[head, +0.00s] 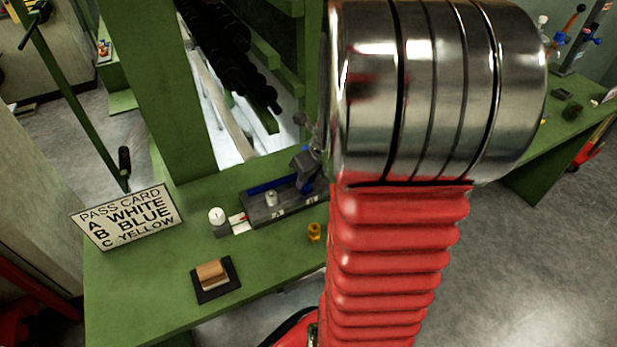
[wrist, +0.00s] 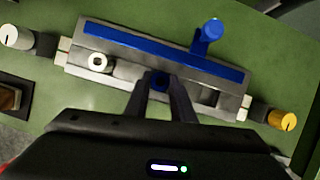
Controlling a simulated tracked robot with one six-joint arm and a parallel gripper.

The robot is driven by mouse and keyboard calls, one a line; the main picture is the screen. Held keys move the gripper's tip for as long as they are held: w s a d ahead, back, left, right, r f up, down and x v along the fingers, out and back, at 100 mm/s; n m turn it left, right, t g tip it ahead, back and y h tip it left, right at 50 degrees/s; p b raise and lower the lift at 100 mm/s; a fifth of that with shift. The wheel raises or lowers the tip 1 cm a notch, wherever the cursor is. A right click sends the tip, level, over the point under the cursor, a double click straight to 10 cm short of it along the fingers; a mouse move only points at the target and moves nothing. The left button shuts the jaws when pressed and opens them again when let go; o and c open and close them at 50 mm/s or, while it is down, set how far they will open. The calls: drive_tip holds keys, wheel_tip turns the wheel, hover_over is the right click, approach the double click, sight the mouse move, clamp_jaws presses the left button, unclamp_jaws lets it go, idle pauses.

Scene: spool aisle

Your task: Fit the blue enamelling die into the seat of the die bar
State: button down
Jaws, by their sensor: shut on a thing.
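The blue die (wrist: 158,81) is a small dark blue round piece between the fingertips of my gripper (wrist: 159,90), which is shut on it. The grey die bar (wrist: 225,92) lies on the green bench, with a blue strip along its far side. In the wrist view the blue die overlaps the near middle of the bar. I cannot tell whether it is above the bar or touching it. A pale ring-shaped piece (wrist: 97,62) stands on the bar to the left. In the head view the bar (head: 290,212) shows, but my arm hides most of the gripper.
A white-topped cylinder (head: 217,217) stands off the bar's left end, and a yellow piece (head: 314,231) near its right end. A blue post (wrist: 210,31) rises at the bar's far side. A pass card (head: 128,217) and a brown block on a dark pad (head: 216,290) occupy the bench.

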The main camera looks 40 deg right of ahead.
drive_tip(key=shift+f, duration=0.1)
drive_tip(key=c, duration=1.5)
unclamp_jaws()
drive_tip(key=v, duration=1.2)
